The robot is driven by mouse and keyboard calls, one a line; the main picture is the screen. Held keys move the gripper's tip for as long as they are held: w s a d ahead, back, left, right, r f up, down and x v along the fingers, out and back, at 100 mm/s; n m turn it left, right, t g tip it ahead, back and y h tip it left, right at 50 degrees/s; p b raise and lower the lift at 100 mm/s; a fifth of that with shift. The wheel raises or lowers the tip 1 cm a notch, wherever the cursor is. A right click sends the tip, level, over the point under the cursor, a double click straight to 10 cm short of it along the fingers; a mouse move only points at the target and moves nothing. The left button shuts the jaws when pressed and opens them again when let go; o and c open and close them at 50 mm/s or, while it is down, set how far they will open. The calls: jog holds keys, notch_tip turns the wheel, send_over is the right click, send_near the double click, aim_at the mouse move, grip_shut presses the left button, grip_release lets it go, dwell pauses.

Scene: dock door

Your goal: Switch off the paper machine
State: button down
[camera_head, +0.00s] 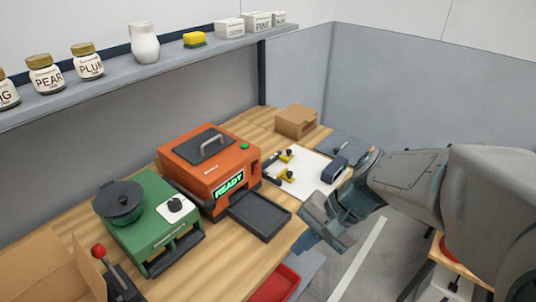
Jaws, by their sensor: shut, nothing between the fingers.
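An orange machine (212,165) stands on the wooden bench, with a dark handled lid, a green button (243,146), a lit green READY display (229,184) and a black tray (260,214) in front. A green machine (150,225) stands to its left, with a round black top part and a black knob on a white plate (175,204). I cannot tell for sure from their looks which one is the paper machine. My gripper (322,232) is shut and empty, to the right of the black tray near the bench's front edge, apart from both machines.
A white board (300,172) with yellow-and-black parts lies right of the orange machine, with a cardboard box (296,122) behind. A red-knobbed lever (98,250) and an open carton (40,270) are at the left. A shelf (170,72) with jars runs above. A red bin (276,284) is below.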

jog(key=w+a+f+m+y+b, duration=0.2)
jog(key=w+a+f+m+y, duration=0.15)
jog(key=w+m+y, duration=0.3)
jog(key=w+d+f+m+t+y+b, duration=0.1)
jog(key=w+d+f+m+t+b, duration=0.1)
jog(key=w+m+t, duration=0.4)
jog(key=w+d+f+m+t+y+b, duration=0.1)
jog(key=w+d+f+m+t, duration=0.2)
jog(key=w, duration=0.8)
notch_tip(320, 180, down, 2)
jog(key=m+t, duration=0.3)
jog(key=m, duration=0.1)
jog(key=shift+d+f+t+b, duration=0.15)
jog(key=shift+d+t+b, duration=0.15)
jog(key=shift+d+b, duration=0.1)
jog(key=shift+m, duration=0.25)
jog(key=p, duration=0.4)
send_near(258, 164)
jog(key=x, duration=0.7)
jog(key=shift+f, duration=0.25)
jog(key=shift+d, duration=0.15)
